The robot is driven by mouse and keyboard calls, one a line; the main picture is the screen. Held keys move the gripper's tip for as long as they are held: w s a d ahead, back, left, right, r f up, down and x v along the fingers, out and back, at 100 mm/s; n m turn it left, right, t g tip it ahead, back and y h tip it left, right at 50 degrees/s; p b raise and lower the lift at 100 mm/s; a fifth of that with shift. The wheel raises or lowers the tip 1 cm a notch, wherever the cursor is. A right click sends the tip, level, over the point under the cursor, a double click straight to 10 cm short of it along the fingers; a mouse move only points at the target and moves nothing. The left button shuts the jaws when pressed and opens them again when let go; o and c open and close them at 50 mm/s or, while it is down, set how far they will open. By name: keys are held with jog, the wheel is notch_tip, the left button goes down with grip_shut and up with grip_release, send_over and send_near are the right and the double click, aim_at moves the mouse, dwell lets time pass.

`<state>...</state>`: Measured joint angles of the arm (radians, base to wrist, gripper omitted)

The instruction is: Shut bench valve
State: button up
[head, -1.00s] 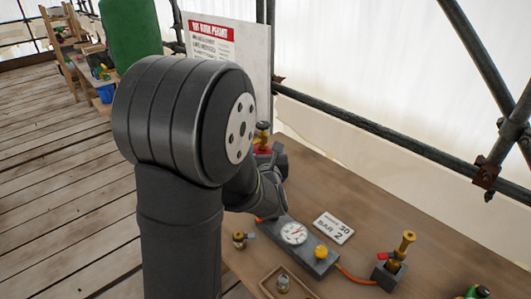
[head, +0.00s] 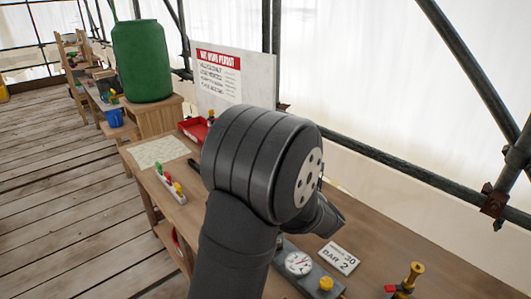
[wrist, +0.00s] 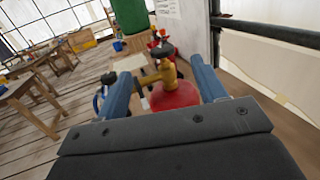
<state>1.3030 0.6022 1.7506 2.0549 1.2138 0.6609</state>
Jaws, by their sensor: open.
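In the wrist view a brass valve (wrist: 163,75) with a dark knob (wrist: 161,49) stands on a rounded red cylinder (wrist: 174,96). My gripper (wrist: 160,70) is open, its two blue-grey fingers spread left and right of the valve in the picture. The valve appears beyond the jaws or between them; I cannot tell its exact depth, and no contact shows. In the head view my arm hides the valve and the fingers. Another brass fitting (head: 412,276) with a red tag stands at the right of the bench.
The wooden bench (head: 400,245) also carries a gauge (head: 298,263), a label plate (head: 339,257), a red tray (head: 193,130) and a rack of coloured pieces (head: 171,184). A green tank (head: 142,60) and a permit board (head: 232,76) stand behind. A scaffold rail (head: 400,179) runs along the right.

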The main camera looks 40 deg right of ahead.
jog(key=w+d+y, duration=0.1)
jog(key=w, duration=0.4)
jog(key=w+d+f+n+y, duration=0.1)
jog(key=w+d, duration=0.1)
jog(key=w, duration=0.3)
jog(key=w+d+y, duration=0.1)
jog(key=w, duration=0.3)
jog(key=shift+w+d+f, duration=0.15)
jog(key=shift+w+d, duration=0.05)
jog(key=shift+w, duration=0.2)
jog(key=c, duration=1)
